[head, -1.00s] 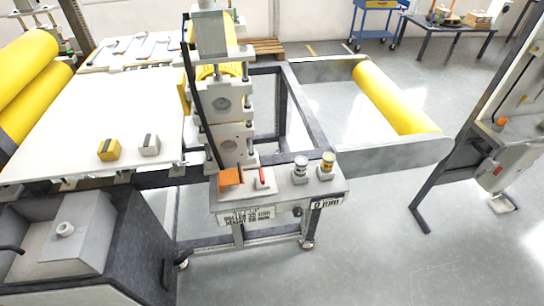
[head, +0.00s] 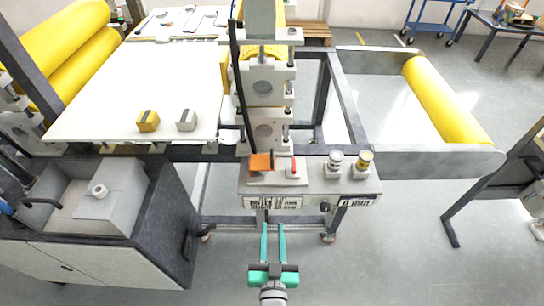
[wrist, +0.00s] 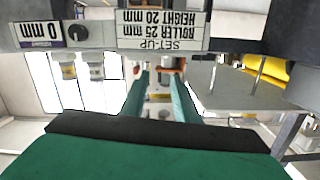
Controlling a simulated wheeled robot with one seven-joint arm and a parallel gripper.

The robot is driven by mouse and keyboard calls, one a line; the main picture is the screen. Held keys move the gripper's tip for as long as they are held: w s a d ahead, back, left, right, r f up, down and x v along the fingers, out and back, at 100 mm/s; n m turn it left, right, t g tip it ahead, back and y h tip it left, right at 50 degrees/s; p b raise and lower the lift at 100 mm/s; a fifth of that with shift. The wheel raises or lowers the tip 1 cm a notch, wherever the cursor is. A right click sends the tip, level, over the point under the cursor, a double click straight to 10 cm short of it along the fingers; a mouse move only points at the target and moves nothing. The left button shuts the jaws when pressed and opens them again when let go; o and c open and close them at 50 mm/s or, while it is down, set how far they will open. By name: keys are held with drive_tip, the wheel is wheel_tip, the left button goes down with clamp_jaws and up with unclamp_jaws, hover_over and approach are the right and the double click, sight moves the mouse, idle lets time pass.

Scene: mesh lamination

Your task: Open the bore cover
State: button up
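My gripper (head: 273,228) is open and empty, with two teal fingers apart, low in front of the control box (head: 310,184). The fingers also show in the wrist view (wrist: 161,78). An orange flap-like piece (head: 262,162) lies on top of the box beside a small red switch (head: 294,167). The box front carries a set-up label (head: 273,203), a dark round knob (head: 325,207) and a 0 mm label (head: 357,201). The wrist view shows the set-up label (wrist: 160,30) and knob (wrist: 78,33) upside down. I cannot tell which part is the bore cover.
Two capped posts, one grey (head: 334,165) and one yellow-topped (head: 363,165), stand on the box's right. The roller stand (head: 264,95) rises behind. A white table (head: 130,95) holds a yellow block (head: 148,121) and a grey block (head: 186,120). The floor in front is clear.

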drive_tip(key=m, duration=0.1)
approach(272, 163)
drive_tip(key=w, duration=0.2)
drive_tip(key=shift+t, duration=0.4)
drive_tip(key=w, duration=1)
drive_tip(key=shift+w+f, duration=0.35)
drive_tip(key=shift+w, duration=0.05)
clamp_jaws()
